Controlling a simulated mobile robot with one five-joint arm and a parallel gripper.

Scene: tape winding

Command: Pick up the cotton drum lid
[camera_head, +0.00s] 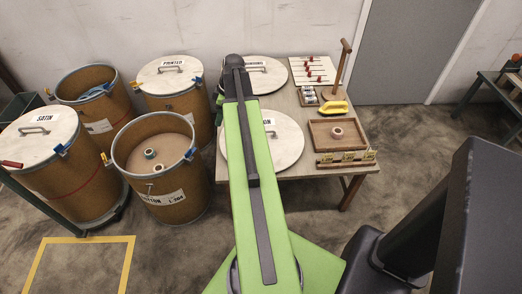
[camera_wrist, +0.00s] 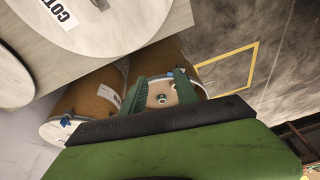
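The cotton drum lid (camera_head: 287,143) is a large pale disc lying flat on the table, partly hidden behind my green arm; the end of its label shows. In the wrist view the lid (camera_wrist: 118,22) fills the top left, with "COT" readable and the rest cut off. My gripper (camera_wrist: 162,88) has its two green fingers apart with nothing held between them. The open cotton drum shows beyond the fingers, and the lid is off to one side of them. In the head view my gripper is mostly hidden by the arm.
The open cotton drum (camera_head: 168,190) holds tape rolls. Drums labelled satin (camera_head: 70,180) and printed (camera_head: 175,105) have lids on; another drum (camera_head: 110,125) is open. The table (camera_head: 240,172) also bears another lid (camera_head: 268,77), a wooden tray (camera_head: 318,146) and a yellow tool (camera_head: 334,108).

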